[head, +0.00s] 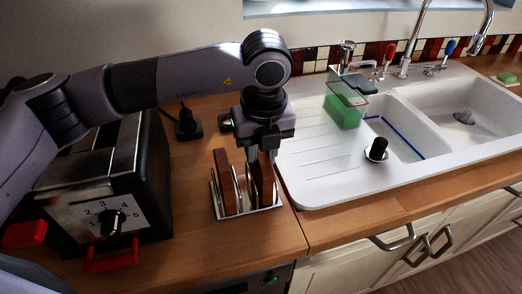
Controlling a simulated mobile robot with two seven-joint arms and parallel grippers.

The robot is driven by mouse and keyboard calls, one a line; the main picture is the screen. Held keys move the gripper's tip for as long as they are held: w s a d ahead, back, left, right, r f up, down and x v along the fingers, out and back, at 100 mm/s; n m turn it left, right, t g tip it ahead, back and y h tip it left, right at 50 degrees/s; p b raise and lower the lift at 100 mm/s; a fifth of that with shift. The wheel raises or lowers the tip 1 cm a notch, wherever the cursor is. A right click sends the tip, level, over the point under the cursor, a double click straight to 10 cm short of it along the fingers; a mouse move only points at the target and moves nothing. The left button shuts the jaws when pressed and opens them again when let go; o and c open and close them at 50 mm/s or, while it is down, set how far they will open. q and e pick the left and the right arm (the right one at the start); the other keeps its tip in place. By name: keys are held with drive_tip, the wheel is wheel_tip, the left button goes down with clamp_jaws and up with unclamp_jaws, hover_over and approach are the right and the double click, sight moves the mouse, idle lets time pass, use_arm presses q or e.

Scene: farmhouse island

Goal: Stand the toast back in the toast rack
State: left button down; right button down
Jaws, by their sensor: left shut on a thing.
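The toast rack (275,207), with a metal base and upright dividers, stands on the wooden counter between the toaster and the sink. A brown slice of toast (225,183) stands upright in its left part. My left gripper (262,157) points straight down over the right part of the rack. It is shut on another brown slice of toast (263,185), which is upright and within the rack's outline. Whether this slice touches the base is hard to tell. My right gripper is not in view.
A black and silver toaster (105,180) with red levers stands at the left. A black plug socket (188,124) is behind the rack. The white sink (310,160) is at the right, with a green sponge block (343,111) and a black stopper (377,149). The counter's front edge is close to the rack.

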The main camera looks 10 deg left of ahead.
use_arm(q)
drive_tip(key=c, duration=1.3)
unclamp_jaws()
drive_tip(key=shift+f, duration=0.15)
drive_tip(key=o, duration=0.4)
drive_tip(key=shift+r, duration=0.35)
drive_tip(key=r, duration=0.4)
drive_tip(key=s+r+b, duration=0.1)
drive_tip(key=r, duration=0.2)
drive_tip(key=r+b, duration=0.1)
drive_tip(key=r, duration=0.3)
drive_tip(key=shift+s+d+r, duration=0.15)
drive_tip(key=shift+d+r, duration=0.15)
drive_tip(key=shift+d, duration=0.05)
drive_tip(key=shift+s, duration=0.1)
